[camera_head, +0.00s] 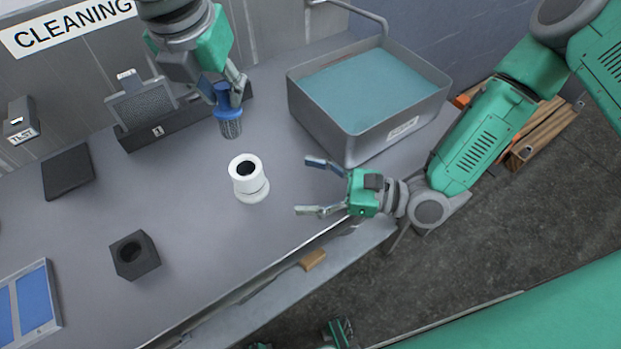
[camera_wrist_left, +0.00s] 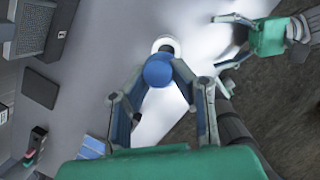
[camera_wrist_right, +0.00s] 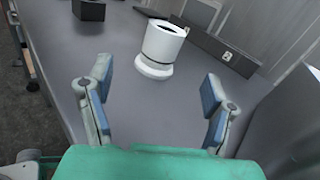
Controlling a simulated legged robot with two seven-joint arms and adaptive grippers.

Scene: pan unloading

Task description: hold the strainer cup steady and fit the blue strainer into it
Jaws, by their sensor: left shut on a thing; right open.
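The white strainer cup (camera_head: 248,180) stands upright on the grey table with a dark opening on top. It also shows between and beyond the fingers in the right wrist view (camera_wrist_right: 161,48). The blue strainer (camera_head: 228,112), with a grey mesh lower end, hangs upright in my left gripper (camera_head: 225,92), behind and a little left of the cup. In the left wrist view its round blue top (camera_wrist_left: 158,72) sits between the fingertips and covers part of the cup. My right gripper (camera_head: 312,187) is open and empty, right of the cup, fingers pointing at it and apart from it.
A grey basin (camera_head: 372,150) of blue-green liquid stands behind my right gripper. A black block with a hole (camera_head: 135,268) and a blue-panelled tray (camera_head: 52,290) lie left. Table is clear around the cup.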

